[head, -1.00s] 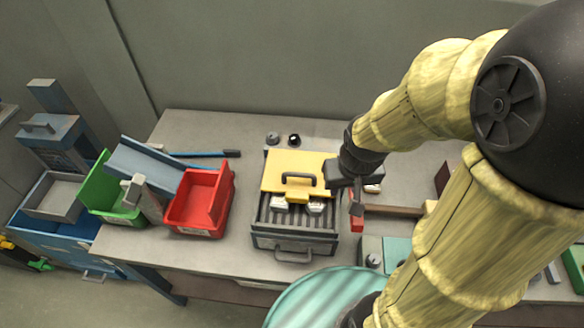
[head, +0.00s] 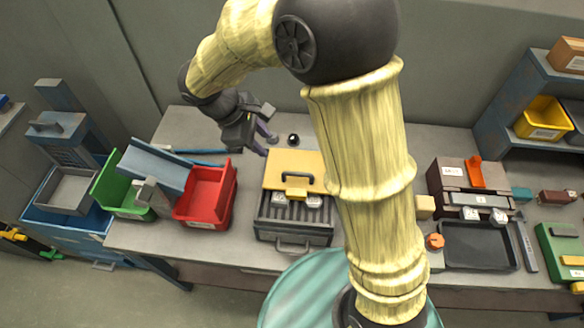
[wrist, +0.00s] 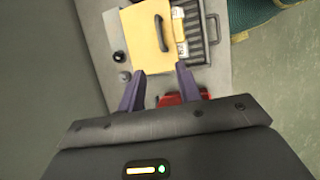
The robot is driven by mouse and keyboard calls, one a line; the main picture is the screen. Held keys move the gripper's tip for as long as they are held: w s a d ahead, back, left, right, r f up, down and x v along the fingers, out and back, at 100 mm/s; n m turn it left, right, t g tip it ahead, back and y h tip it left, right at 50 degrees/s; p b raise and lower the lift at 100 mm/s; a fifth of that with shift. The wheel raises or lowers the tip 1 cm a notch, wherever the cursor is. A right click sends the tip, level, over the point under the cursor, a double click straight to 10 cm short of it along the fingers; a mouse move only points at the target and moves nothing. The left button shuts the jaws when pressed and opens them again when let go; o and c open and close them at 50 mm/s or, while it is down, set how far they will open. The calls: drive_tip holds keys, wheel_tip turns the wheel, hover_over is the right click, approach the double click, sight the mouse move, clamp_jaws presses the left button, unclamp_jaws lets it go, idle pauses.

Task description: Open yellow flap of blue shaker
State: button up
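A yellow plate with a black handle (head: 281,168) lies over the back of a dark grey ribbed box (head: 293,228) on the bench; the plate also shows in the wrist view (wrist: 147,45). The box looks grey, not blue. A blue unit with a grey tray (head: 70,188) stands at the far left, with a yellow part (head: 13,234) low at the picture's edge; I cannot tell whether either is the shaker or flap. My gripper (head: 268,143) is above the bench, behind and left of the yellow plate. Its purple fingers are apart and empty in the wrist view (wrist: 160,70).
A red bin (head: 206,194), a green bin (head: 110,190) and a blue chute (head: 153,164) stand left of the ribbed box. A black tray (head: 478,246) and a shelf with a yellow bin (head: 543,118) are at right. My arm hides the bench's middle right.

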sight(295, 173)
drive_tip(key=p+x, duration=0.3)
drive_tip(key=x, duration=1.4)
drive_tip(key=shift+d+f, duration=0.15)
clamp_jaws()
